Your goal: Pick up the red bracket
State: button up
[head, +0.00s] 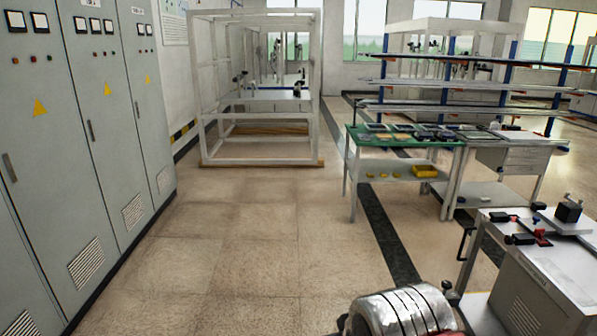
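A small red piece (543,238), which may be the red bracket, lies on the workbench (500,228) at the right edge of the head view. Dark blocks lie beside it, and its exact shape is too small to make out. Another small red part (508,219) shows a little to its left, near a black block. My gripper is not in view.
Grey cabinets (115,110) line the left side. A white frame (207,130) stands at the back. A green-topped table (362,138) and a bar rack (440,85) stand right of centre. A silver banded roll (400,312) is at the bottom. The middle floor (250,230) is clear.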

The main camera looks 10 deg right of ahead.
aim_at(539, 234)
jog(key=z, duration=0.05)
jog(key=i, duration=1.45)
jog(key=z, duration=0.4)
jog(key=i, duration=0.75)
jog(key=z, duration=0.6)
jog(key=i, duration=0.65)
jog(key=z, duration=1)
jog(key=i, duration=1.05)
jog(key=z, duration=0.5)
